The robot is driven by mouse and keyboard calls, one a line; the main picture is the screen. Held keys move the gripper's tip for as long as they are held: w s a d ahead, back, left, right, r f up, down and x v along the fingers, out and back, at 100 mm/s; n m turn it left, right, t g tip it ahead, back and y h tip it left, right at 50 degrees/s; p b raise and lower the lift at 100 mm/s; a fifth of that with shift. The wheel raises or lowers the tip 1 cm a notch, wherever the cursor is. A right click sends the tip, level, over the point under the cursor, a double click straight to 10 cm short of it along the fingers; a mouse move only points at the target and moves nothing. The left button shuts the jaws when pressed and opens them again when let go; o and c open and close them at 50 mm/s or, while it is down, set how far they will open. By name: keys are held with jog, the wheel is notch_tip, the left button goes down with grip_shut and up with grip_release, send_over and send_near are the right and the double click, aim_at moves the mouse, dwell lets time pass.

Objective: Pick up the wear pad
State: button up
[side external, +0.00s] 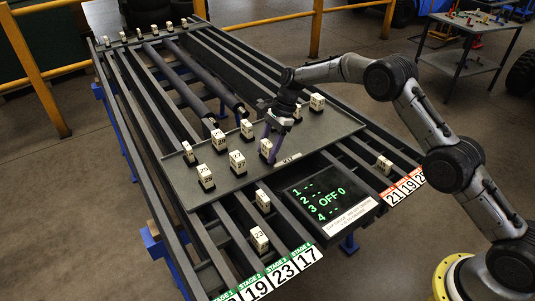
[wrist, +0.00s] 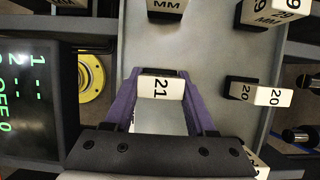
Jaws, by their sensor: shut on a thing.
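My gripper (side external: 270,137) is low over the grey plate (side external: 225,195), near its front right edge. In the wrist view its two purple fingers (wrist: 160,76) are shut on a white block marked 21 (wrist: 160,89), one finger on each side. In the side view the held block (side external: 266,148) shows under the fingers; I cannot tell whether it touches the plate. Nothing in view is labelled as the wear pad. Similar white blocks with black bases stand around, one marked 20 (wrist: 262,95) close on the right in the wrist view.
Several blocks stand on the plate, including one marked 25 (side external: 205,173) and one marked 27 (side external: 237,160). A black display (side external: 330,197) reads OFF 0. Dark rails run beside the plate, with a block marked 23 (side external: 259,238) on them. Stage number cards (side external: 285,270) line the front edge.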

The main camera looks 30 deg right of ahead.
grip_shut()
jog(key=shift+r, duration=0.1)
jog(key=shift+r, duration=0.1)
